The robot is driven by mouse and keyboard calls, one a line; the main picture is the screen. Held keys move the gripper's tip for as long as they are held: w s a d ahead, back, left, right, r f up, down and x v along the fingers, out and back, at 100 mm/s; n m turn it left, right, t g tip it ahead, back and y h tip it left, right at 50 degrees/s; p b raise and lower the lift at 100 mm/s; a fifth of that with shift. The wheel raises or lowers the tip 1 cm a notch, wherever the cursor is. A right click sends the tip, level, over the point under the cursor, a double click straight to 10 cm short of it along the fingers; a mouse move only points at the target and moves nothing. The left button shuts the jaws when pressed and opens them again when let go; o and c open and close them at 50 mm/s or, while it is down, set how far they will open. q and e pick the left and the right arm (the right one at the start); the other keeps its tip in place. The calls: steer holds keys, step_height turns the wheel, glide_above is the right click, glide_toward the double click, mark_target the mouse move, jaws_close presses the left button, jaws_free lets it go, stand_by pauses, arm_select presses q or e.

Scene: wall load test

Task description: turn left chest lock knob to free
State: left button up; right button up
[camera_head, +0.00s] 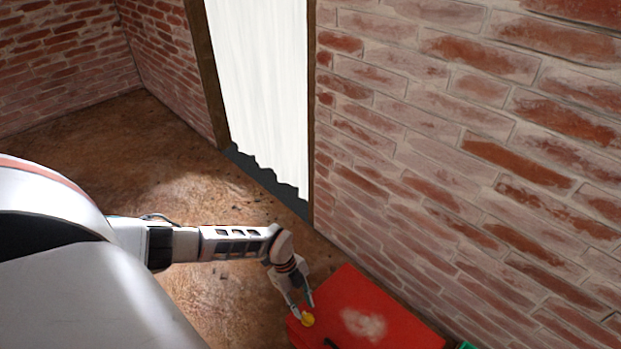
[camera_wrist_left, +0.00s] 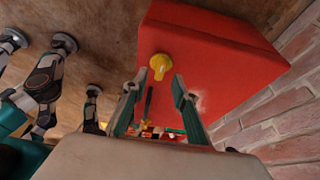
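The red chest (camera_head: 375,325) stands on the floor against the brick wall. Its yellow lock knob (camera_head: 308,320) is at the near left corner. In the left wrist view the knob (camera_wrist_left: 160,64) shows on the red chest (camera_wrist_left: 220,60), just beyond and between the fingertips. My left gripper (camera_head: 303,307) reaches down to the knob with its fingers apart. In the left wrist view my left gripper (camera_wrist_left: 154,82) is open, with a gap between the fingers and no clear grip on the knob. My right gripper is not in view.
The brick wall (camera_head: 450,130) rises directly behind the chest. A white door-like panel (camera_head: 262,90) with dark frame edges stands farther left. A small green object (camera_head: 466,346) sits right of the chest. Brown floor (camera_head: 130,150) lies open at left.

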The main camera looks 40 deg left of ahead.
mark_target(307, 315)
arm_select(q)
steer(key=x, duration=0.3)
steer(key=shift+s+f+b, duration=0.15)
steer(key=shift+s+b, duration=0.1)
steer(key=shift+b, duration=0.15)
steer(key=shift+w+d+f, duration=0.25)
steer(key=shift+f, duration=0.15)
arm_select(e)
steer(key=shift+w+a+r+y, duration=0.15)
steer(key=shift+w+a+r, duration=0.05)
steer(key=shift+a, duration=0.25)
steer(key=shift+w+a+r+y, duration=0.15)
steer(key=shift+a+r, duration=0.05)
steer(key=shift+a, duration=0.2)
arm_select(q)
steer(key=shift+r, duration=0.1)
jaws_close()
